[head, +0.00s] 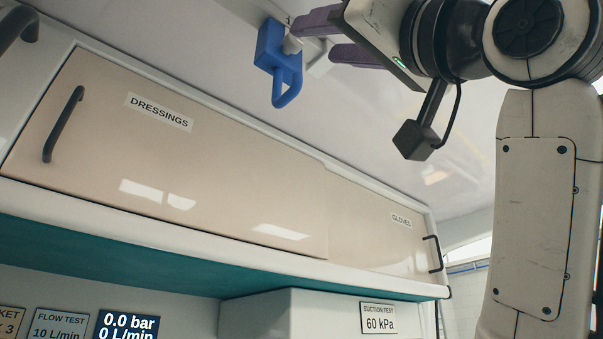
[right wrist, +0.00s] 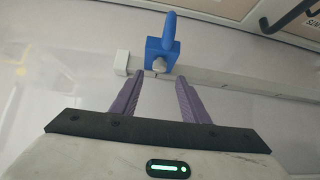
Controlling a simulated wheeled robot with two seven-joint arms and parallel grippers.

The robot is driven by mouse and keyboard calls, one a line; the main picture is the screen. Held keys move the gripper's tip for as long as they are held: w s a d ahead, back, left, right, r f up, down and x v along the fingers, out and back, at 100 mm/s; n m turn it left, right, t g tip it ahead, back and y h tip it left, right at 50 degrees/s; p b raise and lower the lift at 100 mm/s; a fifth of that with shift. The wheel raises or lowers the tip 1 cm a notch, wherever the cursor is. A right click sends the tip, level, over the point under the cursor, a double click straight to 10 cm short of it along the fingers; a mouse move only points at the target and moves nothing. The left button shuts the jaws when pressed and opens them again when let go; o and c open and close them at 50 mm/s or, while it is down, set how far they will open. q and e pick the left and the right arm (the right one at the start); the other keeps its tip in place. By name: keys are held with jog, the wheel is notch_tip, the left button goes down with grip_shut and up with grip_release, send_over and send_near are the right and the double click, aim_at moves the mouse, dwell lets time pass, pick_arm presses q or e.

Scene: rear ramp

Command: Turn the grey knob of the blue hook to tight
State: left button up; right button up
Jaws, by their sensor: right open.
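The blue hook (head: 279,60) hangs from a pale rail on the ceiling, its curved end pointing down in the head view. In the right wrist view the hook (right wrist: 166,45) sits on the rail, ahead of my fingers. Its grey knob (head: 292,44) faces my right gripper (head: 318,38); the knob (right wrist: 159,64) also shows between the lines of the two fingers in the right wrist view. My right gripper's purple fingers are open, with their tips close to the knob. I cannot tell whether either finger touches it. My left gripper is not in view.
A cabinet with a beige door (head: 170,150) labelled DRESSINGS and a GLOVES door (head: 375,222) fills the wall below the hook. A white end piece (right wrist: 122,63) sits on the rail (right wrist: 250,80) beside the hook. The ceiling area right of the cabinet is clear.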

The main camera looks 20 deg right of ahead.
aim_at(297, 44)
jog(key=p+x, duration=0.2)
jog(key=x, duration=0.4)
jog(key=shift+w+a+r, duration=0.1)
jog(key=shift+w+r, duration=0.05)
jog(key=shift+w, duration=0.15)
